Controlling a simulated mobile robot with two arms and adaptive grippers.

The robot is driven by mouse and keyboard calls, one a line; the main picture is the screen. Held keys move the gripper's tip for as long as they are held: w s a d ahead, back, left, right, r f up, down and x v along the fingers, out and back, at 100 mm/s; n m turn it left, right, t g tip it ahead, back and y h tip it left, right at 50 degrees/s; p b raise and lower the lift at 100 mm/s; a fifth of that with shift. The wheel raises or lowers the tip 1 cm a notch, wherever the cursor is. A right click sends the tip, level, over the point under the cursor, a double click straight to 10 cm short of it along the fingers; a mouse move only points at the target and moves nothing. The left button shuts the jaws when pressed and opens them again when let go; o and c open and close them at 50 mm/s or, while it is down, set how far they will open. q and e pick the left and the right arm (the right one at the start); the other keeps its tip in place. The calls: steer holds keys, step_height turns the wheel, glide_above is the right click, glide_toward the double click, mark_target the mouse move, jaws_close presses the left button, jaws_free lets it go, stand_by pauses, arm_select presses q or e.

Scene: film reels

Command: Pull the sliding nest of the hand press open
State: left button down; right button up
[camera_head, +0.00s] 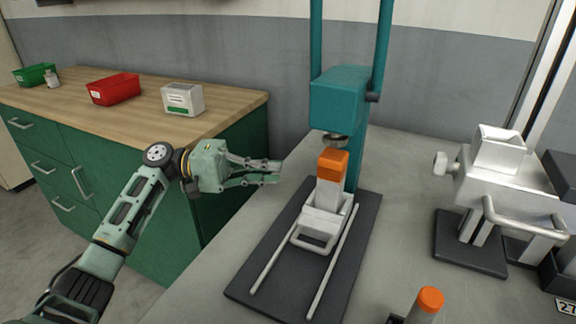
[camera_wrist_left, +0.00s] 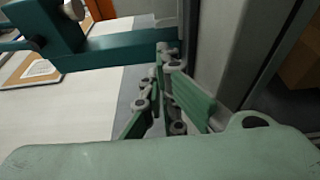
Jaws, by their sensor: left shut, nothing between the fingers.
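The hand press (camera_head: 340,95) is teal and stands on a dark base plate (camera_head: 345,262) on the grey worktop. Its sliding nest (camera_head: 325,219) is a pale block with a loop handle (camera_head: 312,246) on its near side, and sits on two pale rails. An orange-topped pale piece (camera_head: 333,164) stands upright in the nest, beneath the press's round ram (camera_head: 336,140). My left gripper (camera_head: 279,172) is shut and empty, left of the press and apart from the nest and handle. Its fingers also show in the left wrist view (camera_wrist_left: 165,105). My right gripper is out of view.
A second orange-topped piece (camera_head: 430,300) stands at the front of the worktop. A pale machine with a bar handle (camera_head: 525,222) stands at right. A wooden-topped green cabinet (camera_head: 150,215) at left carries a red bin (camera_head: 113,91), a green bin and a white box (camera_head: 183,99).

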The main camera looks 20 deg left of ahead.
mark_target(309, 187)
arm_select(q)
steer(key=x, duration=0.8)
steer(key=shift+w+d, duration=0.1)
steer(key=shift+d, duration=0.25)
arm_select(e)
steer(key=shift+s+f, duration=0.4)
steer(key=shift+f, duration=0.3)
